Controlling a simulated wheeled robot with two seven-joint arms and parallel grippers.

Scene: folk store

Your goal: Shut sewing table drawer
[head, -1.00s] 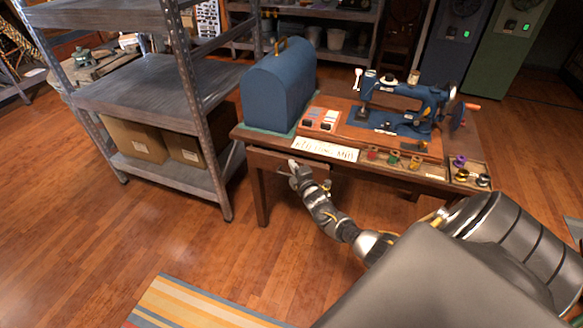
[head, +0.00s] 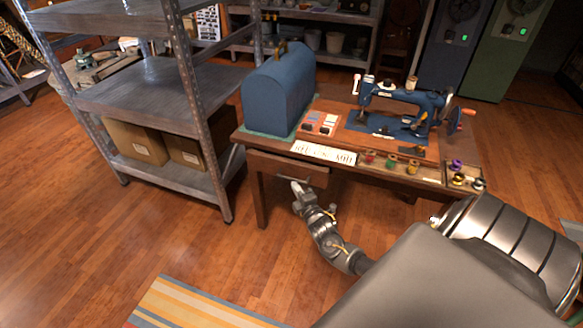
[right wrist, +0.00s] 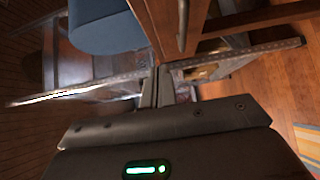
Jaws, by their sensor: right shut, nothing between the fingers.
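The wooden sewing table (head: 462,150) carries a blue sewing machine (head: 400,105). Its drawer (head: 272,164) sits under the left part of the tabletop. The drawer front looks close to flush with the table frame, but I cannot tell if a small gap remains. My right gripper (head: 297,187) is shut and empty, just below and in front of the drawer front, apart from it. In the right wrist view, the shut fingers (right wrist: 156,88) lie near the brown drawer front (right wrist: 163,22) and its bar handle (right wrist: 182,25). My left gripper is not in view.
A metal shelf (head: 165,85) with cardboard boxes stands close on the left. The wooden floor in front is clear, with a striped rug (head: 195,305).

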